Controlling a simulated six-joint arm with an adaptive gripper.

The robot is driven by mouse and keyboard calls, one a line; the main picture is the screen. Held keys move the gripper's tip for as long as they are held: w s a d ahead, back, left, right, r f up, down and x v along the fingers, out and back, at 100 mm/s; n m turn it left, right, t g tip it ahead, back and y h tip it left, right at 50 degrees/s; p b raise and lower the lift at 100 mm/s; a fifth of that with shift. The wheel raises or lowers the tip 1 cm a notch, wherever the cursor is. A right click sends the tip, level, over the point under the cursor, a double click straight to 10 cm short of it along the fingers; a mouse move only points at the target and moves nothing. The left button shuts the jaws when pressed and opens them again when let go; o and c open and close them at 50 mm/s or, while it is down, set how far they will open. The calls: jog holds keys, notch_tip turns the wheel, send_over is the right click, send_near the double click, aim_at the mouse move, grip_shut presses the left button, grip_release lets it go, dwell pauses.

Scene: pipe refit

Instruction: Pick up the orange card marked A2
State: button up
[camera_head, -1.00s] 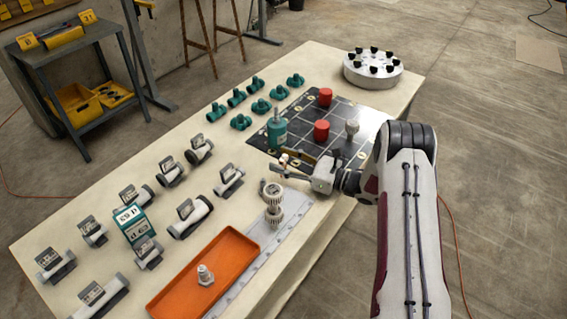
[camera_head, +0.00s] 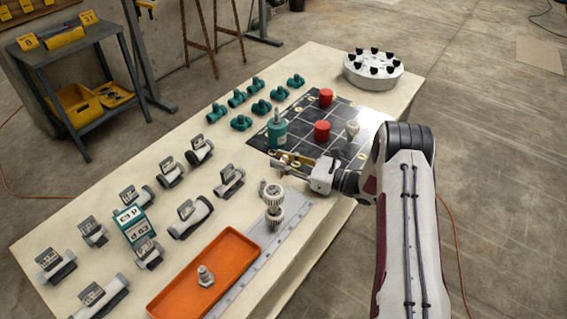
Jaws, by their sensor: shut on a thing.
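My gripper (camera_head: 287,163) is low over the near left edge of the dark grid plate (camera_head: 345,112). It is shut on a thin orange-brown piece (camera_head: 294,158), seen almost edge-on between the fingers. This may be the orange card, but no A2 mark can be read on it. The fingers hide part of it, and I cannot tell whether it touches the plate. No other card readable as A2 shows on the table.
A teal bottle-like part (camera_head: 277,131) stands just behind my gripper. Red cylinders (camera_head: 322,130) stand on the plate. A grey geared post (camera_head: 273,205) is close in front. An orange tray (camera_head: 222,262), grey pipe fittings (camera_head: 190,216) and a teal labelled block (camera_head: 134,226) lie leftward.

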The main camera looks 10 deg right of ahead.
aim_at(283, 158)
jog(key=shift+r, duration=0.15)
notch_tip(283, 158, up, 18)
dwell(1.0)
